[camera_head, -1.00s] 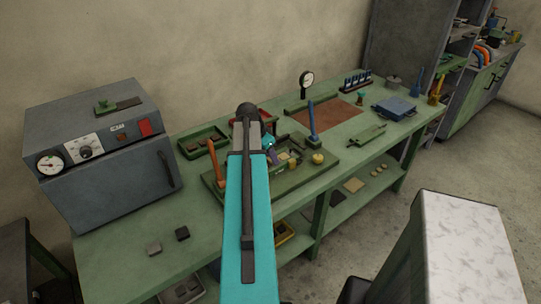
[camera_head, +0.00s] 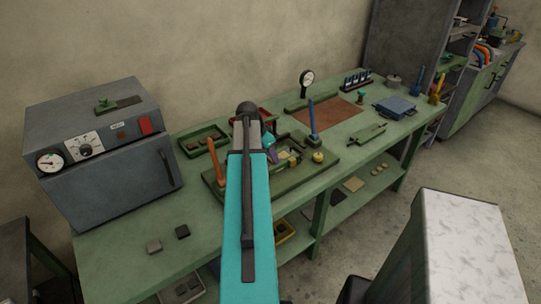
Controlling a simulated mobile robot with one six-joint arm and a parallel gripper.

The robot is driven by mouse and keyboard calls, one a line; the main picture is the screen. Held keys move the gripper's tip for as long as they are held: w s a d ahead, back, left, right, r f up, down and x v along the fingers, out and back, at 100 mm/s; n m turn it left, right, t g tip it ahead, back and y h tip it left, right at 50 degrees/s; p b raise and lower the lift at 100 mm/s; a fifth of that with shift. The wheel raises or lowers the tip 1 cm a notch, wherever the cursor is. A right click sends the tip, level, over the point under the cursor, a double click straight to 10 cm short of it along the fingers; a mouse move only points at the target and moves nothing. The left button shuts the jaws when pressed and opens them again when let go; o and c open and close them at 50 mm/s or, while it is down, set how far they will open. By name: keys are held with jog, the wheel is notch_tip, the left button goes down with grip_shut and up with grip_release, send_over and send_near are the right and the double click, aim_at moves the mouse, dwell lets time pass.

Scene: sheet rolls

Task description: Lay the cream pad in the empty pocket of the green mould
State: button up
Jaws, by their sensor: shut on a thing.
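The green mould (camera_head: 289,181) lies in a green tray on the bench, just right of my teal arm. My gripper (camera_head: 282,154) is over the mould, right of the arm's far end, and is small and partly hidden by my own arm links. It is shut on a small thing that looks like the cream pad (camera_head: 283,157). I cannot tell whether the pad touches the mould. The mould's pockets are too small and covered to tell apart.
An orange-handled tool (camera_head: 218,160) and a blue-handled tool (camera_head: 312,120) stand upright on either side of the mould. A grey oven (camera_head: 98,150) is at left.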

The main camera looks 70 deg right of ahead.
jog(key=shift+a+f, duration=0.25)
jog(key=shift+f, duration=0.15)
jog(key=o, duration=1.1)
jog(key=b+v, duration=0.2)
jog(key=v, duration=1.2)
jog(key=shift+w+d+r+b, duration=0.15)
jog(key=shift+d+r+b, duration=0.15)
jog(key=shift+d+b, duration=0.05)
notch_tip(320, 180, up, 10)
jog(key=p, duration=1)
